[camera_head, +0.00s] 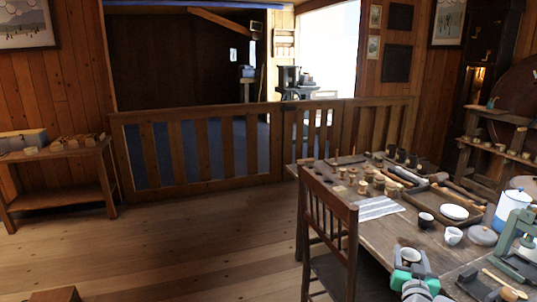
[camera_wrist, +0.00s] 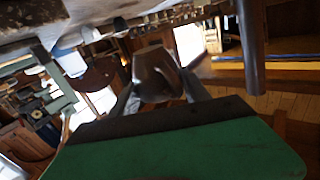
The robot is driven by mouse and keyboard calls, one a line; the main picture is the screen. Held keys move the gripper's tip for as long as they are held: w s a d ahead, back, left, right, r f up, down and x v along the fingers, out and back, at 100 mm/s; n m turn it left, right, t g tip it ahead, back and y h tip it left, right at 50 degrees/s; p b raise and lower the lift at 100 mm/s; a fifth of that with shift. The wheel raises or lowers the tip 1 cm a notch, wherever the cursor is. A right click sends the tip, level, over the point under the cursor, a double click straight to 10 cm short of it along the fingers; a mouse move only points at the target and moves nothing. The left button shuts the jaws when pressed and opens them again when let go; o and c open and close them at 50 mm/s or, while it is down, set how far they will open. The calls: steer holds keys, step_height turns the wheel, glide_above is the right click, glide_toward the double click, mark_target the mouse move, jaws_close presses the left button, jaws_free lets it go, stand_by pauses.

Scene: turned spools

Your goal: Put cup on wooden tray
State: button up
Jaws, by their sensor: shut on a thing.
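The cup (camera_head: 410,254) is dark with a pale rim and a reddish-brown inside. My gripper (camera_head: 411,263), grey fingers on a green body, is shut on it at the near left edge of the table. In the wrist view the cup (camera_wrist: 155,74) shows as a dark brown shape between the two fingers (camera_wrist: 158,88). The wooden tray (camera_head: 479,224) lies farther back and right on the table, with a white saucer (camera_head: 454,212) on it. My gripper and the cup are apart from the tray.
A dark cup (camera_head: 425,220) and a white cup (camera_head: 452,236) stand between my gripper and the tray. A grey lid-like disc (camera_head: 482,236) and a white canister (camera_head: 511,207) are at right. A chair (camera_head: 330,215) stands left of my gripper. A striped cloth (camera_head: 377,208) lies behind.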

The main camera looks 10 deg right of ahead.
steer(key=w+a+n+t+y, duration=0.1)
steer(key=a+n+y, duration=0.2)
steer(key=a, duration=1.7)
steer(key=w+a+n+t+y, duration=0.2)
steer(key=a+y, duration=0.5)
steer(key=a, duration=1.4)
steer(key=shift+r+n, duration=0.35)
steer(key=shift+n, duration=0.55)
steer(key=shift+s+d, duration=0.1)
steer(key=s+r+p, duration=0.4)
steer(key=r+p, duration=0.5)
steer(key=r, duration=0.2)
steer(key=shift+s, duration=0.1)
